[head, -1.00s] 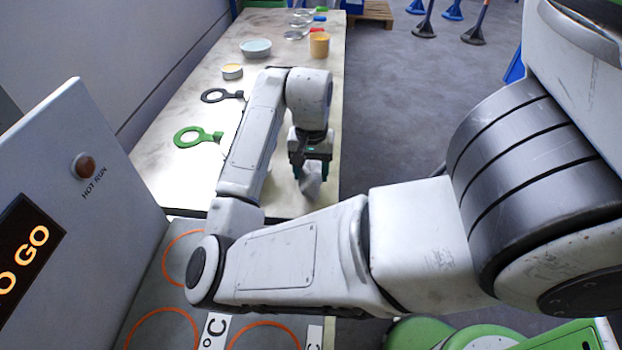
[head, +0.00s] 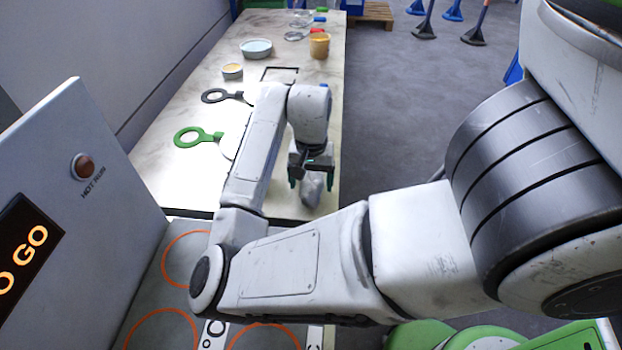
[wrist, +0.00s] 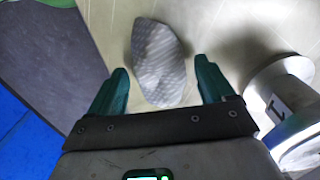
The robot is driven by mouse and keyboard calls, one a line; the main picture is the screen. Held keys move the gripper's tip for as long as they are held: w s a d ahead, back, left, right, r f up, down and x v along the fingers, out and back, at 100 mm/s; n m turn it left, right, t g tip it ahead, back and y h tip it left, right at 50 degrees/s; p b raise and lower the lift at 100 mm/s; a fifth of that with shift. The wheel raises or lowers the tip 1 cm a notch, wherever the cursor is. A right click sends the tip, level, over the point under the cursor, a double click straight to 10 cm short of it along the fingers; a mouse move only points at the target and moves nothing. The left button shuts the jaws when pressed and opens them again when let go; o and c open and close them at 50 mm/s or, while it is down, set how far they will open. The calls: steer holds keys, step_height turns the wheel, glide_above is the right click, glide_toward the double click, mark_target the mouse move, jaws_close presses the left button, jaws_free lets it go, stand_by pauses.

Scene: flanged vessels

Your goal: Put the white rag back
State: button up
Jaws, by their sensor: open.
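The rag (wrist: 158,62) looks pale grey-white with a fine pattern and is bunched into a pointed oval. In the wrist view it lies ahead of and between the two dark green fingers of my gripper (wrist: 162,82), with a gap on each side. In the head view the rag (head: 312,190) shows below my gripper (head: 310,181), near the right edge of the long pale table (head: 190,165). My gripper is open around it, pointing down. I cannot tell for certain whether the rag touches the tabletop.
A black-outlined rectangle (head: 281,73) lies on the table beyond my arm. A tan cup (head: 319,46) and shallow dish (head: 256,49) stand farther back. A metal flanged vessel (wrist: 282,80) is close right of my gripper.

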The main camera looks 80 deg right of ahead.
mark_target(311, 182)
step_height(311, 182, up, 12)
steer(key=p, duration=0.2)
steer(key=shift+r, duration=0.15)
stand_by(1.6)
